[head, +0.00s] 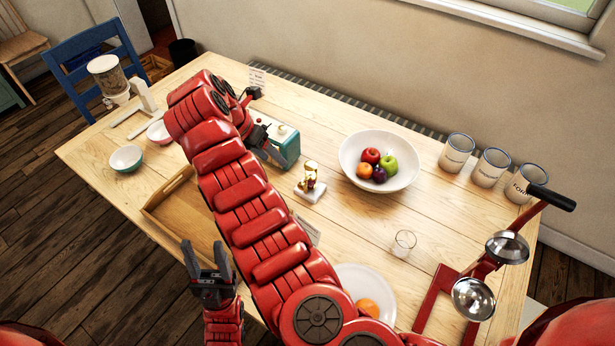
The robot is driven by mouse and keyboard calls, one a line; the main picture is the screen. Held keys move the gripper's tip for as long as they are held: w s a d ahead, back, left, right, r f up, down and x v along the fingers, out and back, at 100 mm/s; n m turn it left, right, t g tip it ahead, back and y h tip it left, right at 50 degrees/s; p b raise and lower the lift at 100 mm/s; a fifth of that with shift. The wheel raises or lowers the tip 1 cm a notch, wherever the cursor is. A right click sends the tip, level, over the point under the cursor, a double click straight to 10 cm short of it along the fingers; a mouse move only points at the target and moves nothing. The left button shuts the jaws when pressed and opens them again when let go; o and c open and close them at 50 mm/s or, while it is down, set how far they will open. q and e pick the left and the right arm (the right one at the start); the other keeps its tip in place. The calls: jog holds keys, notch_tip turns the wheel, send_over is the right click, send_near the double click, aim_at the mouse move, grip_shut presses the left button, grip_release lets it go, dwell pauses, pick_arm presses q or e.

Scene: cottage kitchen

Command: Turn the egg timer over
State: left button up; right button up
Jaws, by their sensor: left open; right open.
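A small gold and white object (310,182), which looks like the egg timer, stands on the table right of the teal box. It is small, and I cannot make out its details. My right arm reaches across the middle of the picture. My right gripper (260,138) is at the teal box, left of the timer and apart from it, partly hidden by its own arm; it is open. My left gripper (207,262) is open and empty over the table's near left edge, its fingers pointing up the picture.
A teal box (283,145) stands beside my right gripper. A white fruit bowl (345,160) is right of the timer. A glass (403,243), a plate (350,277), a red press (440,290) and a wooden tray (165,225) stand nearer. Several canisters (490,167) line the right.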

aim_at(300, 184)
jog(key=p+x, duration=0.2)
jog(key=x, duration=1.5)
jog(key=shift+w+a, duration=0.1)
jog(key=shift+a, duration=0.1)
grip_shut()
